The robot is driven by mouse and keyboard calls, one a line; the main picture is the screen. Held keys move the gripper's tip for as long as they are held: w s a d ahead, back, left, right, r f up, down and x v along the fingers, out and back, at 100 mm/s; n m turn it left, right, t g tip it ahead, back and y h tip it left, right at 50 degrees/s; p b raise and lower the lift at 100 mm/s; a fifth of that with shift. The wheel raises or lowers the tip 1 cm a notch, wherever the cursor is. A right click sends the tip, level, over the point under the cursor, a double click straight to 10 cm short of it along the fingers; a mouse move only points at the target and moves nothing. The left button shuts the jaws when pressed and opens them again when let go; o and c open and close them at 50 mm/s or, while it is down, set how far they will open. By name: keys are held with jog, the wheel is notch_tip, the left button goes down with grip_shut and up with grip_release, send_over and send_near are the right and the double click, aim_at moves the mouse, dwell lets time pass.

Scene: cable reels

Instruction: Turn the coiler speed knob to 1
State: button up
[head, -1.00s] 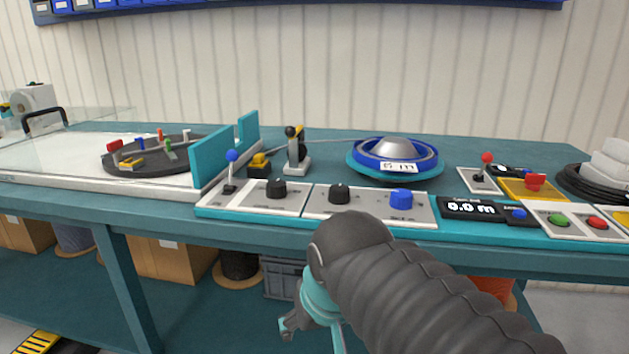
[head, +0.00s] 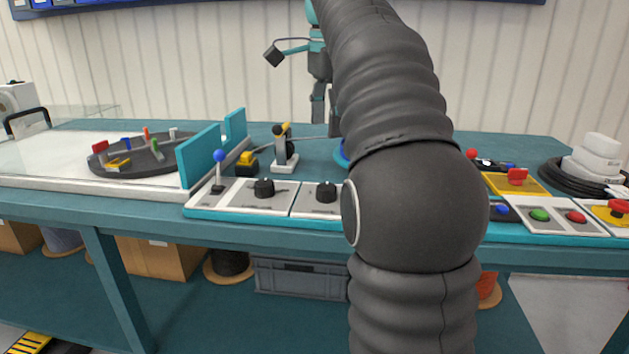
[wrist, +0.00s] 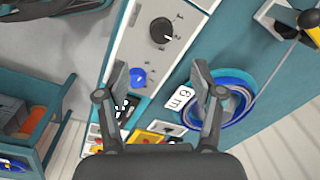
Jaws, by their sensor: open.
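Two black knobs sit on the white-topped control panel. The left knob (head: 264,187) is beside the blue-tipped lever, and the right knob (head: 326,192) is partly beside my arm. In the wrist view one black knob (wrist: 161,31) shows at the top with a white pointer mark and small numbers around it. A blue knob (wrist: 138,77) lies below it. I cannot read which knob is labelled coiler speed. My gripper (wrist: 160,74) is open and empty, pointing down above the panel, apart from the knobs.
A blue coil (wrist: 228,97) with a white tag lies beside the panel. A blue-tipped lever (head: 219,170) and a black-and-yellow device (head: 285,150) stand near the left knob. Green (head: 539,215) and red buttons are at the right. My arm hides the panel's middle.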

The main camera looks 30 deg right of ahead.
aim_at(327, 186)
jog(key=shift+m, duration=0.4)
jog(key=f+b, duration=0.1)
jog(key=f, duration=0.3)
jog(key=f+b, duration=0.1)
jog(key=f, duration=0.3)
jog(key=w+d+f, duration=0.1)
jog(key=f, duration=0.4)
jog(key=shift+f+b, duration=0.1)
jog(key=shift+b, duration=0.3)
jog(key=c, duration=1.1)
